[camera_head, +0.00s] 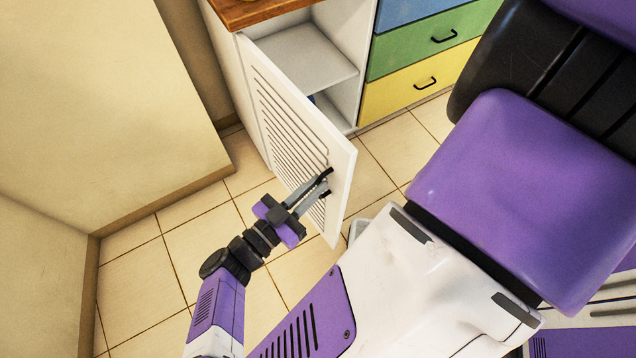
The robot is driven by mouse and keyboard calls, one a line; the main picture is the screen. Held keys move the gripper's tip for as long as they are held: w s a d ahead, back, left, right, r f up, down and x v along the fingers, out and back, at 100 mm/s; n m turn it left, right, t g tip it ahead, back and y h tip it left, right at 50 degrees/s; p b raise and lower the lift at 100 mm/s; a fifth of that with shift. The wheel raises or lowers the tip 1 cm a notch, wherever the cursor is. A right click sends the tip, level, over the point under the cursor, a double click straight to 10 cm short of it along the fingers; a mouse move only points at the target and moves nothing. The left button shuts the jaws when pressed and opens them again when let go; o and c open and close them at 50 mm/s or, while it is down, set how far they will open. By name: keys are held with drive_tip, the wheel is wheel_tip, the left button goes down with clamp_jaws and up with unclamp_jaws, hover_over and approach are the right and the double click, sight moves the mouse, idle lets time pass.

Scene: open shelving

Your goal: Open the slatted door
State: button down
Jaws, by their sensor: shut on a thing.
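The white slatted door (290,120) stands swung out from the cabinet, hinged at its left side, with its slatted face toward the left. The cabinet's inside with a white shelf (305,58) shows behind it. My gripper (325,183) is at the door's outer face near its free edge, with its fingers closed at the handle area. The handle itself is mostly hidden by the fingers.
To the right of the opening are blue, green (420,42) and yellow (415,85) drawers with black handles. A wooden top (255,10) covers the cabinet. Beige walls stand at the left. The tiled floor (150,270) left of the door is clear.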

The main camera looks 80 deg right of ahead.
drive_tip(key=shift+w+d, duration=0.15)
drive_tip(key=shift+w, duration=0.4)
drive_tip(key=c, duration=1.5)
unclamp_jaws()
drive_tip(key=shift+d, duration=0.1)
drive_tip(key=shift+s, duration=0.1)
drive_tip(key=shift+a, duration=0.25)
drive_tip(key=v, duration=0.7)
drive_tip(key=shift+a+b, duration=0.15)
drive_tip(key=shift+b, duration=0.15)
